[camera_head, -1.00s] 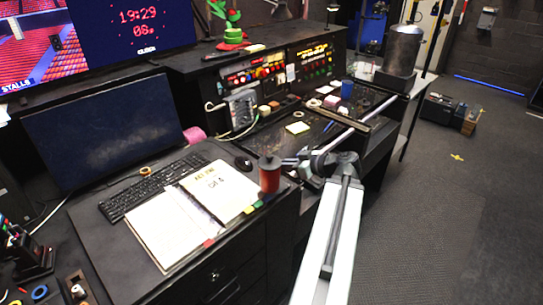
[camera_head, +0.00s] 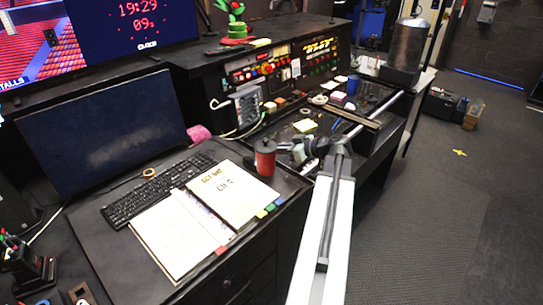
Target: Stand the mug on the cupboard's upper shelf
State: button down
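A red cylindrical cup with a dark top (camera_head: 265,160) is upright at the back right of the near desk, by the notebook; I cannot tell whether it is the mug. A small blue cup (camera_head: 353,85) stands on the far console. My gripper (camera_head: 289,149) is at the far end of my arm, just right of the red cup. Its fingers are small and dark against the desk, so their opening and any contact with the cup are unclear. No cupboard with an upper shelf is clearly visible.
An open notebook (camera_head: 228,195), a keyboard (camera_head: 150,190) and a monitor (camera_head: 110,130) fill the near desk. A large metal canister (camera_head: 407,48) stands at the back right. The grey floor (camera_head: 450,220) on the right is mostly clear.

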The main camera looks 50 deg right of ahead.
notch_tip(320, 180, down, 4)
jog(key=b, duration=0.4)
jog(key=shift+s+d, duration=0.1)
jog(key=shift+r, duration=0.25)
jog(key=shift+w+a, duration=0.2)
jog(key=shift+f, duration=0.15)
jog(key=c, duration=1.5)
grip_release()
